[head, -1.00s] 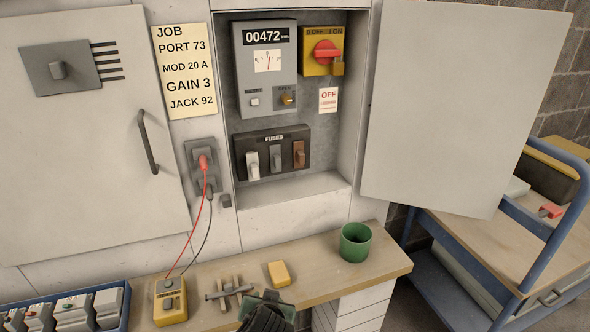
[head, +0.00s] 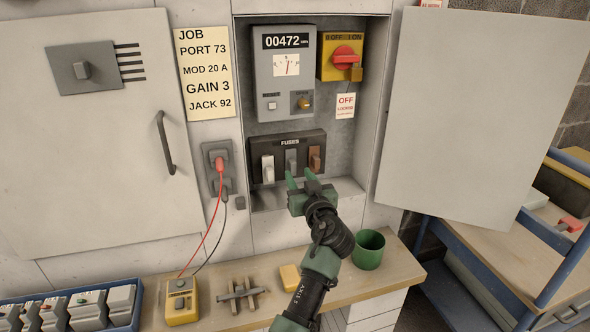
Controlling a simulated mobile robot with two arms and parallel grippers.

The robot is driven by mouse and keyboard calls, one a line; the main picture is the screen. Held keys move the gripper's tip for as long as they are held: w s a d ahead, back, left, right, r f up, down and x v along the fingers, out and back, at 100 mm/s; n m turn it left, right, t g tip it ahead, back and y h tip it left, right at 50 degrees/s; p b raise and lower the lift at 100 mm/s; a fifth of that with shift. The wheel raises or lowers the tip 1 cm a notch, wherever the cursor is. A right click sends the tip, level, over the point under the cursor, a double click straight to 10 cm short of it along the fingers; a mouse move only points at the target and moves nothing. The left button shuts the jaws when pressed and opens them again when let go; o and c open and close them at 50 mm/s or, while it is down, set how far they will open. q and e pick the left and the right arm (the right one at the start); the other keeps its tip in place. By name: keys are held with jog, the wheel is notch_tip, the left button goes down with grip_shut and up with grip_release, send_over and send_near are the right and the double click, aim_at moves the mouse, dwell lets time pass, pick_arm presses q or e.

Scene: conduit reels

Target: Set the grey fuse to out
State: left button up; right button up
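The black fuse block (head: 287,140), labelled FUSES, sits low inside the open cabinet. It holds a white fuse (head: 268,167), the grey fuse (head: 291,158) in the middle and a brown fuse (head: 315,157) at the right. My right gripper is not in view.
Above the block are a meter (head: 285,72) and a yellow switch with a red knob (head: 341,60). The open cabinet door (head: 480,110) stands at the right. A green cup (head: 368,250), a yellow block (head: 290,277) and a yellow tester (head: 181,302) with plugged leads are on the bench (head: 400,268).

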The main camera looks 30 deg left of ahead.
aim_at(294, 167)
pick_arm(q)
jog(key=shift+x, duration=2.15)
grip_shut()
